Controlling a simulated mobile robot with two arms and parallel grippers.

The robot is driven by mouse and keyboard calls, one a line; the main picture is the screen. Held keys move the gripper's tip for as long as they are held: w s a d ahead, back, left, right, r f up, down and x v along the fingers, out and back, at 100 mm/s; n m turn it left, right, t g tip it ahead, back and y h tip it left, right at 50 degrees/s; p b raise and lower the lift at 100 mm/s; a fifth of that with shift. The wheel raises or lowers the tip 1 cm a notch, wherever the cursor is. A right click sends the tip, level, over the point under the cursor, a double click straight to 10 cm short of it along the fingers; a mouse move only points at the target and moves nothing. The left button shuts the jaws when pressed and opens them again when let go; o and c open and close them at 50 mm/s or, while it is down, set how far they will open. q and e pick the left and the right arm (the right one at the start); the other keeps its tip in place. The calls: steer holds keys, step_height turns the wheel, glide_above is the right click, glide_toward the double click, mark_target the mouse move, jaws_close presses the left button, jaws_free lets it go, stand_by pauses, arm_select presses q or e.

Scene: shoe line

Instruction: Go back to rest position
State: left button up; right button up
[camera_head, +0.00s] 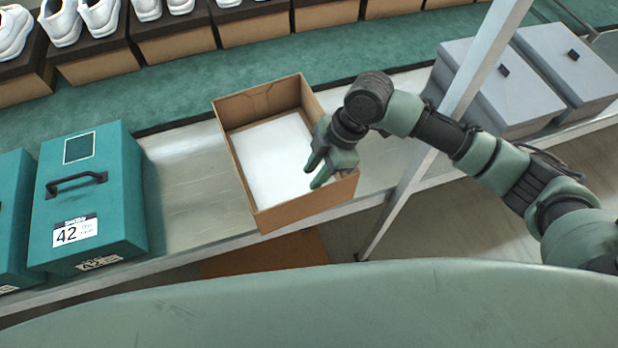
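My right arm comes in from the right. My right gripper (316,177) is over the near right part of an open cardboard box (283,216). Its two green fingers are spread apart and I see nothing between them. The box stands on a metal shelf (190,196), with a white sheet or lid-like panel (273,160) inside it. I cannot tell whether the fingers touch the box wall or the white panel. My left gripper is not in the picture.
Teal boxes with handles, one marked 42 (90,205), stand at the left. Grey boxes (497,88) stand at the right behind a slanted metal post (450,112). White shoes on cardboard boxes (180,47) line the green belt (180,97) behind.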

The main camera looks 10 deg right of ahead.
steer(key=shift+w+d+r, duration=0.1)
steer(key=shift+r, duration=0.3)
